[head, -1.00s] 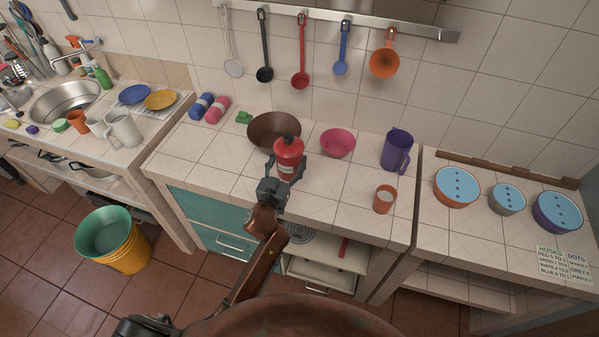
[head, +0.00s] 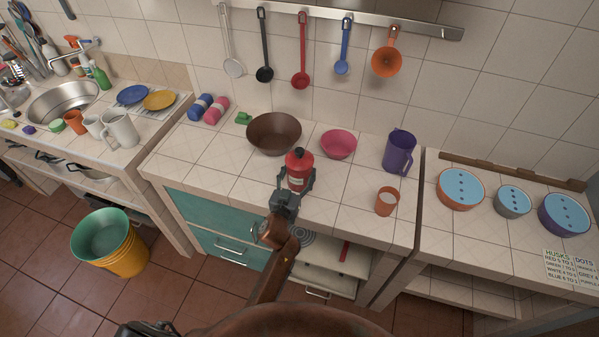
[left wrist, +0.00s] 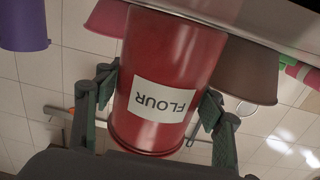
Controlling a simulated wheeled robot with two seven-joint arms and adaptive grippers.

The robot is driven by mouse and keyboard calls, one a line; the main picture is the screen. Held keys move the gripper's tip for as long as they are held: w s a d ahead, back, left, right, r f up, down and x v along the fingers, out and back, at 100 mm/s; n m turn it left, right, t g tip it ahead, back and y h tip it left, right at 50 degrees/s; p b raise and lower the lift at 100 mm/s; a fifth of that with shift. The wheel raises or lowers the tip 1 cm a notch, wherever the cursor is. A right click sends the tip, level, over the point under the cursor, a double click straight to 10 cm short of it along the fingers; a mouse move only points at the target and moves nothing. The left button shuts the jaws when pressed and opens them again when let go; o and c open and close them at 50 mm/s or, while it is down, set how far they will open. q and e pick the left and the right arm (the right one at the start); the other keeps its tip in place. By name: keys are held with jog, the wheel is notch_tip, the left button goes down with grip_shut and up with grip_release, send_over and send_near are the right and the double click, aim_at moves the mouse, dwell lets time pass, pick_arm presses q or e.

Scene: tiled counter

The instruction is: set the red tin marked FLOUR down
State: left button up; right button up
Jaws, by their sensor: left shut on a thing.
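The red tin marked FLOUR (head: 298,166) is over the middle counter, in front of the brown bowl (head: 274,133). My left gripper (head: 297,180) is shut on its sides. In the left wrist view the tin (left wrist: 172,60) fills the middle, and its white label reads upside down. Gripper fingers (left wrist: 158,100) press on both sides of it there. The tin's foot is hidden by my gripper in the head view, so I cannot tell whether it touches the counter. My right gripper is not in view.
A pink bowl (head: 339,144), a purple jug (head: 399,152) and an orange cup (head: 386,201) stand right of the tin. Blue and pink rolled items (head: 208,108) lie at the back left. The counter's left front (head: 205,165) is clear.

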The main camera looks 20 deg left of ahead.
pick_arm(q)
jog(key=shift+f, duration=0.15)
jog(key=o, duration=1.5)
jog(key=shift+c, duration=0.2)
jog(key=shift+s, duration=0.25)
jog(key=s, duration=1.1)
jog(key=shift+s+a+r+p, duration=0.2)
jog(key=shift+s+a+p, duration=0.05)
jog(key=shift+p, duration=0.15)
